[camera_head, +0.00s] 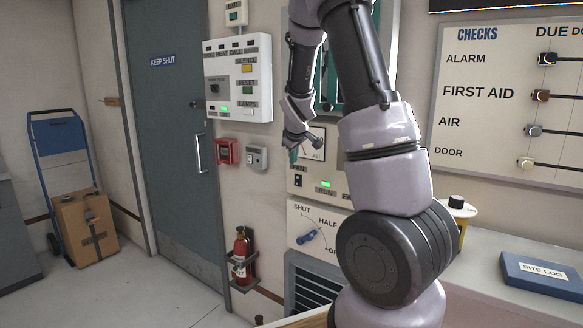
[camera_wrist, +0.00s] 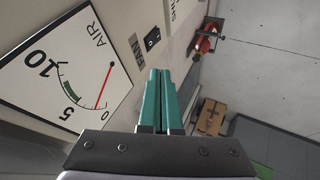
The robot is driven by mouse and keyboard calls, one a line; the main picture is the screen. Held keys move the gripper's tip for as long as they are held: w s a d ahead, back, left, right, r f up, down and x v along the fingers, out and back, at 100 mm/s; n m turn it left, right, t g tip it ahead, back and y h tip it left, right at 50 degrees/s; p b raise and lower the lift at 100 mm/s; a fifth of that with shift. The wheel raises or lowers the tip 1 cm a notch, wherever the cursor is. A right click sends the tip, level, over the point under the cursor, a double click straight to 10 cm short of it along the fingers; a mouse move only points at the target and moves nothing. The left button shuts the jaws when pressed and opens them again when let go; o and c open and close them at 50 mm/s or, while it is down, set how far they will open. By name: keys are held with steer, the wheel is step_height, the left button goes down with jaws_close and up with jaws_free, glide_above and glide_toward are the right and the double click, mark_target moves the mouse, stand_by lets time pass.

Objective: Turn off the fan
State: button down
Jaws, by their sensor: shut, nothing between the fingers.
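The fan switch (camera_head: 298,181) is a small black rocker on the cream wall panel, below the air gauge. In the wrist view the rocker (camera_wrist: 152,38) sits on a pale plate beside a FAN label (camera_wrist: 137,50). A green lamp (camera_head: 326,184) glows to its right, with a RUN label beneath. My gripper (camera_head: 293,156) has teal fingers and is just above the switch in the head view. In the wrist view its fingers (camera_wrist: 160,72) are together and empty, apart from the rocker. Which way the rocker is tipped is too small to tell.
The air gauge (camera_head: 315,143) is close to my gripper, its needle near 0 in the wrist view. A blue lever (camera_head: 308,237) is below the switch. A red call point (camera_head: 227,151), grey box (camera_head: 257,157) and fire extinguisher (camera_head: 241,256) are left of the panel.

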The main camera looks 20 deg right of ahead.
steer(key=shift+s+r, duration=0.3)
steer(key=shift+r, duration=0.2)
steer(key=shift+s+r, duration=0.25)
steer(key=shift+r, duration=0.25)
steer(key=s+a+r+m+y, duration=0.1)
steer(key=s+a+r+m, duration=0.2)
steer(key=s, duration=0.7)
steer(key=s+a+r+m+y, duration=0.2)
steer(key=s+a+r, duration=0.3)
steer(key=s, duration=0.6)
steer(key=s+a+r+m+y, duration=0.1)
steer(key=s+a+r+m, duration=0.3)
steer(key=s, duration=0.7)
step_height(320, 180, up, 3)
steer(key=shift+a+f, duration=0.15)
